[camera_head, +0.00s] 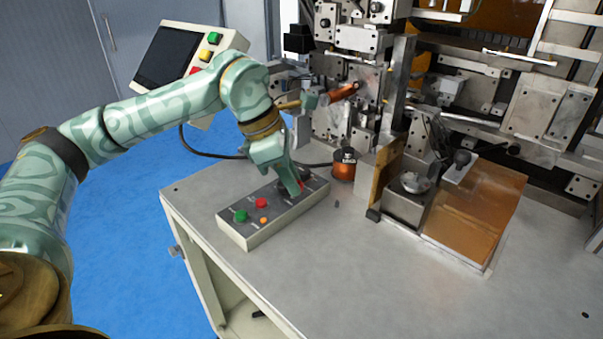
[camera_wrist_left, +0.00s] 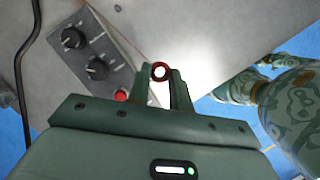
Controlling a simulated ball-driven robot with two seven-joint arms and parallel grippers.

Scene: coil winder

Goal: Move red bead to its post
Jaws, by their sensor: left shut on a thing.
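The red bead (camera_wrist_left: 160,71) shows in the left wrist view as a small red ring with a bright centre, between the two fingertips. My left gripper (camera_wrist_left: 161,75) is shut on it. In the head view, my left gripper (camera_head: 298,190) points down over the far right end of the grey control box (camera_head: 250,230). I cannot make out the bead's post in either view. My right gripper is not in view.
The control box carries a green button (camera_head: 241,216), a red button (camera_head: 261,203) and black knobs (camera_wrist_left: 97,71). A copper spool (camera_head: 344,166) and the winding machine (camera_head: 365,75) stand behind. A metal box (camera_head: 405,208) stands right. The front of the table (camera_head: 350,280) is clear.

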